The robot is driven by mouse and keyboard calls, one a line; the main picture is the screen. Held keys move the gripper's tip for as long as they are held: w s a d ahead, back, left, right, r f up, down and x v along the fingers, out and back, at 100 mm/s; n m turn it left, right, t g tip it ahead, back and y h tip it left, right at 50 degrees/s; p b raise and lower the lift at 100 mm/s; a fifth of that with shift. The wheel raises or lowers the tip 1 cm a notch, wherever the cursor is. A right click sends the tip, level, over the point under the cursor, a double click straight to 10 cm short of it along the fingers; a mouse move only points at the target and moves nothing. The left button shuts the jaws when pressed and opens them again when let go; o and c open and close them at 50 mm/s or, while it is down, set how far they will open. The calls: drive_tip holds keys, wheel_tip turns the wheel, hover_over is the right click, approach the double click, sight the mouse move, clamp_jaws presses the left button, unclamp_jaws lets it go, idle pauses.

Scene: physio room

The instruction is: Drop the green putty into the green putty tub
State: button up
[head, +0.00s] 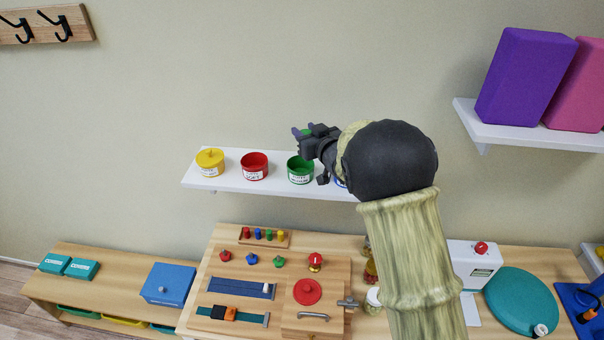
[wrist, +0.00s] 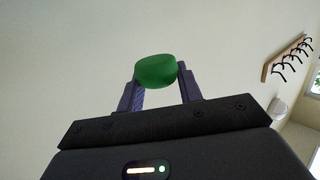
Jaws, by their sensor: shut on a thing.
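The green putty (wrist: 155,71) is a rounded green lump between my two fingers in the wrist view. My gripper (wrist: 157,90) is shut on it. In the head view my gripper (head: 302,132) is above the wall shelf, with a bit of the green putty (head: 306,132) showing between the fingers. The green putty tub (head: 300,170) is open-topped with a white label and stands on the shelf, below my gripper. My gripper and wrist are close to its right side in the picture. The putty is apart from the tub.
A blue tub is mostly hidden behind my arm. Below is a bench with a wooden activity board (head: 245,262). A purple block (head: 525,78) sits on a higher right shelf.

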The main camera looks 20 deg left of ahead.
drive_tip(key=shift+f+b, duration=0.65)
drive_tip(key=shift+f, duration=0.95)
drive_tip(key=o, duration=1.1)
drive_tip(key=shift+c, duration=0.2)
drive_tip(key=b+v, duration=0.7)
drive_tip(key=v, duration=1)
drive_tip(key=shift+d, duration=0.2)
drive_tip(key=shift+s, duration=0.1)
